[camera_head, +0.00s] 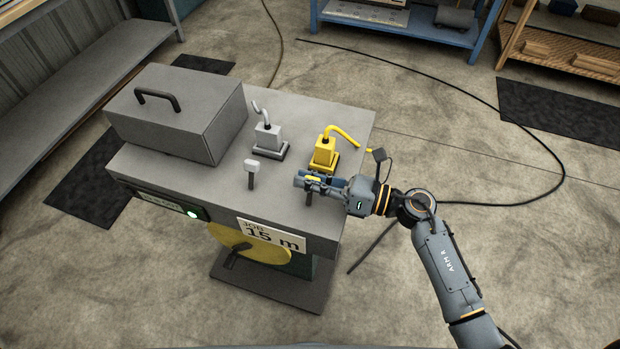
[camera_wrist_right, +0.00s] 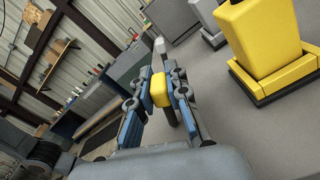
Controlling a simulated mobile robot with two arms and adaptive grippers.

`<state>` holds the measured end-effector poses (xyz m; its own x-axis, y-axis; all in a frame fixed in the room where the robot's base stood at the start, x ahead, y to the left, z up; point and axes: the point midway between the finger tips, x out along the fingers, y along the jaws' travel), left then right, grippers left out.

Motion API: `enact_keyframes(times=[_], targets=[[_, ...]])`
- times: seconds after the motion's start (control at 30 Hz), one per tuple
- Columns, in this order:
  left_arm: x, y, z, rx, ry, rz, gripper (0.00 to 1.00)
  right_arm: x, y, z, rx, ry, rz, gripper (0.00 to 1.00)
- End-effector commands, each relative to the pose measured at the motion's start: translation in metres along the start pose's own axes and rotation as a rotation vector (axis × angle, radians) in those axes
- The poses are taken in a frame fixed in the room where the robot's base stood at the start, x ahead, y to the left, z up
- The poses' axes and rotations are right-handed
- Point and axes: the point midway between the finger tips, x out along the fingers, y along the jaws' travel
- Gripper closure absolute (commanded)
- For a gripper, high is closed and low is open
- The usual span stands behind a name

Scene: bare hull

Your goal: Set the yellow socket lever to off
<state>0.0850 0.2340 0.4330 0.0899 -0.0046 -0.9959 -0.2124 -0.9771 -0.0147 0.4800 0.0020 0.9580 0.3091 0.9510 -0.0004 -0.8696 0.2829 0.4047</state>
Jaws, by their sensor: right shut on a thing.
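The yellow socket (camera_head: 324,151) with a yellow cable stands at the right side of the grey machine top; it also shows large in the right wrist view (camera_wrist_right: 262,38). In front of it is the yellow lever; its yellow knob (camera_wrist_right: 159,88) sits between the fingers of my right gripper (camera_wrist_right: 158,90). My right gripper (camera_head: 308,181) is shut on the knob, which is mostly hidden by the fingers in the head view. The lever's dark stem shows below the fingers. My left gripper is in neither view.
A white socket (camera_head: 268,138) and its white-knobbed lever (camera_head: 251,168) stand to the left. A grey box with a handle (camera_head: 178,115) fills the machine's left side. The front has a green light, a "15 m" sign (camera_head: 271,235) and a yellow wheel (camera_head: 240,246).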

Motion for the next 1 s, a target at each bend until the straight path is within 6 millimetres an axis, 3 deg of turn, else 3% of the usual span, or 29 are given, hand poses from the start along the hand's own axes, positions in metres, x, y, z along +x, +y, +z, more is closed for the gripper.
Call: enact_keyframes(times=[0.27,0.7,1.0], targets=[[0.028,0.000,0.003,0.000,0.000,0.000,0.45,-0.001,0.007,-0.006,-0.141,0.001,0.001,1.00],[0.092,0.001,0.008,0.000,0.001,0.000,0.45,0.000,0.030,-0.015,-0.530,-0.001,0.003,1.00],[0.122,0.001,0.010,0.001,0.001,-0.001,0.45,0.000,0.042,-0.021,-0.740,-0.001,0.002,1.00]])
